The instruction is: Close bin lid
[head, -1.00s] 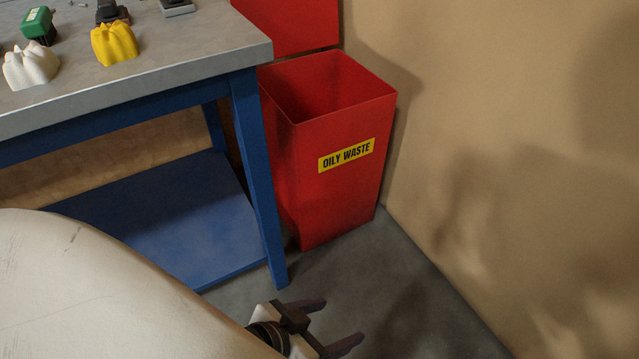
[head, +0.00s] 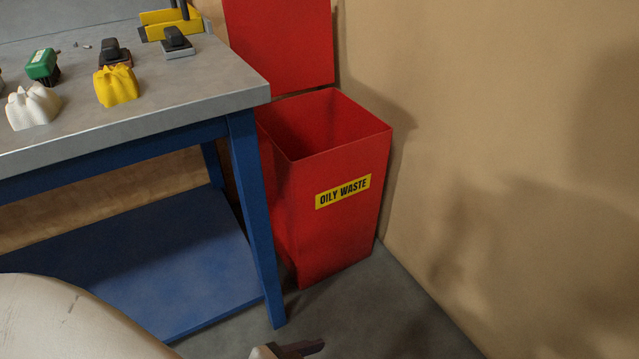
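The red bin (head: 340,232) stands on the floor with a yellow "OILY WASTE" label on its front. Its top is open. Its red lid (head: 282,42) stands upright behind the opening, its upper edge cut off by the frame. My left gripper (head: 300,348) shows only in part at the bottom edge, low in front of the bin and apart from it. One dark finger shows; the other is out of frame, so its opening is hidden. My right gripper is not in view.
A workbench (head: 180,118) with blue legs and a blue lower shelf (head: 150,265) stands close on the bin's left. White and yellow crumpled items and several tools lie on it. A tan wall (head: 500,130) is close on the right. Bare floor lies in front.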

